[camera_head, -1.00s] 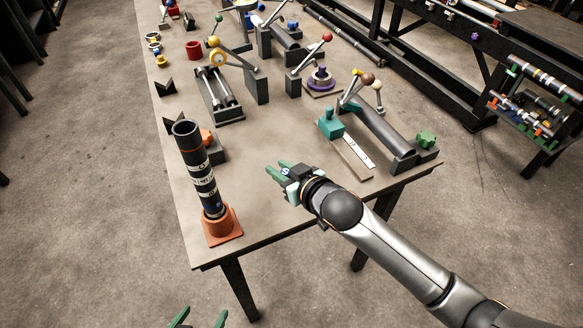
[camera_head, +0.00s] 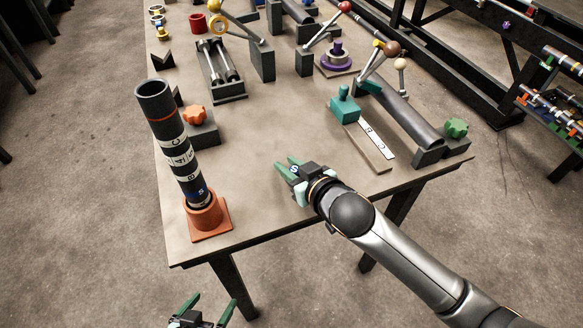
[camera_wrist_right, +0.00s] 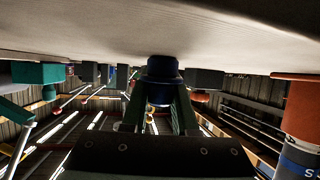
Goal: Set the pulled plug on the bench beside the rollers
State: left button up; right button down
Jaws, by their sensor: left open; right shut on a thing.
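A dark blue plug (camera_wrist_right: 162,70) is held between the fingers of my right gripper (camera_wrist_right: 160,108) in the right wrist view. That picture is upside down, with the bench top above. The plug is at or very close to the bench surface; I cannot tell if it touches. In the head view my right gripper (camera_head: 287,170) is low over the front of the bench (camera_head: 255,205), and its fingers hide the plug. The rollers (camera_head: 221,68) lie in a dark frame further back left. My left gripper (camera_head: 203,312) is open and empty, below the bench front edge.
A tall dark tube (camera_head: 178,150) stands in an orange holder (camera_head: 206,213) at the front left corner. An orange knob (camera_head: 194,115) sits on a block behind it. A teal clamp (camera_head: 345,107) and white scale (camera_head: 376,140) are at right. The bench middle is clear.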

jog(key=shift+r, duration=0.1)
jog(key=shift+s+f, duration=0.1)
jog(key=shift+f, duration=0.1)
jog(key=c, duration=0.7)
grip_release()
jog(key=shift+r, duration=0.2)
jog(key=p+v, duration=0.1)
jog(key=v, duration=1.1)
